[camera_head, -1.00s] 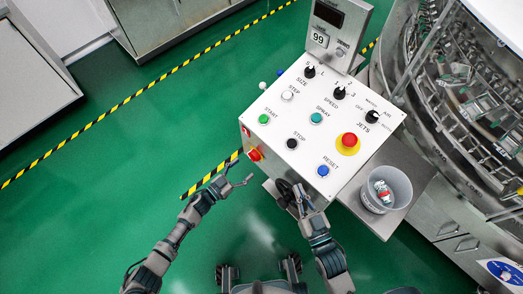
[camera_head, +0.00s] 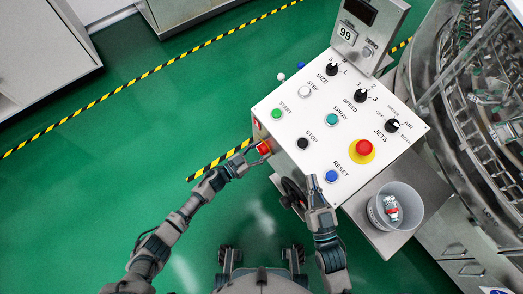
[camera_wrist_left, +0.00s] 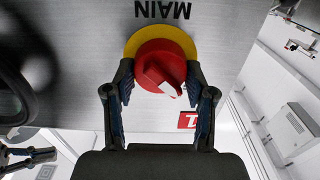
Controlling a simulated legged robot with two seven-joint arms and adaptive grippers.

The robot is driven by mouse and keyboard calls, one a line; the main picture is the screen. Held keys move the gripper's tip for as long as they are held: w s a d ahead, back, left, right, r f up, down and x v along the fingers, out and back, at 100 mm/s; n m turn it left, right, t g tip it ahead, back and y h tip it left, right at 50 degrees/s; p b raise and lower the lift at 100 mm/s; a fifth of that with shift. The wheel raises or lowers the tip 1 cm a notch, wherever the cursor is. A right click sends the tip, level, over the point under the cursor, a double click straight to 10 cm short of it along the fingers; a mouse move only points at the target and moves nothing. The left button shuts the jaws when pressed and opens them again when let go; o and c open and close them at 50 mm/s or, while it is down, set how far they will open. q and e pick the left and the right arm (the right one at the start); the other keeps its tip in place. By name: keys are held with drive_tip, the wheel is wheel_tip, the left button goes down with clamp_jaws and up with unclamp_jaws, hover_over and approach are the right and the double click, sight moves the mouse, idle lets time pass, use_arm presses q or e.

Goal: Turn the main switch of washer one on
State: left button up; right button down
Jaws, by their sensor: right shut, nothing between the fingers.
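The main switch is a red knob on a yellow ring on the side of the white control box (camera_head: 320,105). In the left wrist view the switch (camera_wrist_left: 160,66) sits beside the upside-down word MAIN. In the head view the switch (camera_head: 264,147) is at the box's left side, partly covered by the gripper. My left gripper (camera_wrist_left: 160,84) is open, with one finger on each side of the knob. It also shows in the head view (camera_head: 257,153). Whether the fingers touch the knob is unclear. My right gripper (camera_head: 313,184) is shut and empty at the box's front edge.
A red label with a 1 (camera_wrist_left: 189,120) is near the switch. A dark handwheel (camera_head: 292,193) is below the box. A grey bucket (camera_head: 410,205) stands on a metal shelf at right. The red emergency button (camera_head: 364,147) is on the box top. Green floor at left is free.

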use_arm(q)
drive_tip(key=shift+s+a+f, duration=0.15)
drive_tip(key=shift+a+f, duration=0.05)
drive_tip(key=shift+a, duration=0.45)
drive_tip(key=shift+c, duration=0.2)
drive_tip(key=shift+s+d+r, duration=0.1)
drive_tip(key=shift+d, duration=0.25)
drive_tip(key=shift+s+d+f+m+b, duration=0.15)
drive_tip(key=shift+m+b, duration=0.4)
drive_tip(key=shift+m, duration=3.95)
drive_tip(key=shift+d+f+m+b, duration=0.1)
drive_tip(key=shift+m+b, duration=0.4)
drive_tip(key=shift+m, duration=4)
use_arm(e)
drive_tip(key=shift+s+a+r+t+y, duration=0.15)
drive_tip(key=shift+s+r+t, duration=0.35)
drive_tip(key=shift+r+t, duration=0.2)
drive_tip(key=shift+s+a+r+t+y, duration=0.2)
drive_tip(key=shift+s+r+t, duration=0.25)
drive_tip(key=shift+r+t, duration=0.25)
drive_tip(key=shift+s+a+r+t+y, duration=0.15)
drive_tip(key=shift+s+r+t, duration=0.4)
drive_tip(key=shift+r, duration=0.25)
